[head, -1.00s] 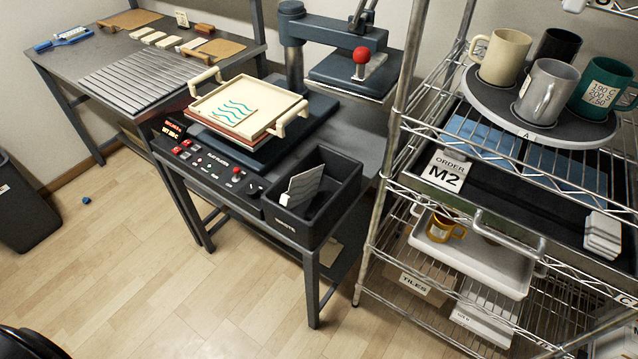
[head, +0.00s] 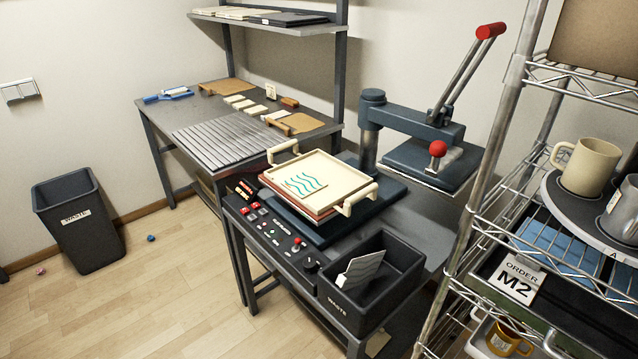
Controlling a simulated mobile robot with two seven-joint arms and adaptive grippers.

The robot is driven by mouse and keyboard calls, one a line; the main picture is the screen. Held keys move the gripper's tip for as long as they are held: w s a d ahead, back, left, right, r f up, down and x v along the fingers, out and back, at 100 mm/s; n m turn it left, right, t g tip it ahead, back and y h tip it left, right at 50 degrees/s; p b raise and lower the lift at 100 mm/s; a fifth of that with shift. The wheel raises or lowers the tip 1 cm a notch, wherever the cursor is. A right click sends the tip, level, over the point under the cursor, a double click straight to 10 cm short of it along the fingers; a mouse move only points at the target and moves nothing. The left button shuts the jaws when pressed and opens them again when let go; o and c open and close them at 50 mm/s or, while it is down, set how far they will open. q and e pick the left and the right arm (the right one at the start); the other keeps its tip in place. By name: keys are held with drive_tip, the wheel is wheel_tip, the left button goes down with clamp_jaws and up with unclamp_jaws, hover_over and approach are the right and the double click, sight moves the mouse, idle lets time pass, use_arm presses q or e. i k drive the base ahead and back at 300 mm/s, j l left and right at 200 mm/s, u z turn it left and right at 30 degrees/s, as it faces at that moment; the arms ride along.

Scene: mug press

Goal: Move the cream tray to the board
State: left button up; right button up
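The cream tray (head: 339,173) rests on the heat press in the head view, with a cream handle at its back left and another at its front right. A flat piece with teal wavy lines (head: 304,185) lies in it. A reddish layer (head: 292,202) shows under the tray, above the press's dark base (head: 384,206). A grey slatted board (head: 222,142) lies on the table to the left, behind the tray. Neither of my grippers is in view.
The press's upper plate (head: 428,165) is raised and swung to the right of the tray. A dark waste bin box (head: 400,282) stands in front right. Cork pads and pale tiles lie behind the board. A wire rack (head: 497,150) stands right; the floor at left is mostly open.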

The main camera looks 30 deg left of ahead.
sight(223, 137)
drive_tip(key=i+j+z, duration=0.1)
drive_tip(key=j, duration=0.35)
drive_tip(key=i+j, duration=0.15)
drive_tip(key=j, duration=0.3)
drive_tip(key=i+j+z, duration=0.15)
drive_tip(key=j, duration=0.3)
